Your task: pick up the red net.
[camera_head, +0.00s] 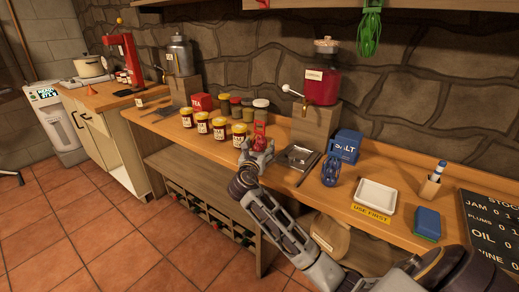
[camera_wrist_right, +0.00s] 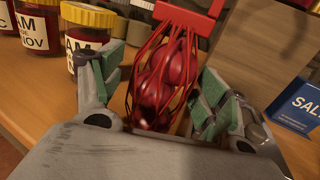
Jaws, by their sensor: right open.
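The red net (camera_head: 259,135) stands on the wooden counter, just behind my right gripper in the head view. In the right wrist view the red net (camera_wrist_right: 158,75) holds dark red onions, with a red handle at its top. My right gripper (camera_head: 258,152) is open. In the wrist view its two fingers (camera_wrist_right: 155,100) stand on the left and right of the net, with gaps between them and it. The lower part of the net is hidden by the gripper body. My left gripper is not in view.
Several jam jars (camera_head: 220,128) stand left of the net. A metal scale plate (camera_head: 299,156) and a wooden block (camera_head: 313,126) are to its right. Farther right are a blue salt box (camera_head: 345,145), a blue net (camera_head: 331,171) and a white tray (camera_head: 375,195).

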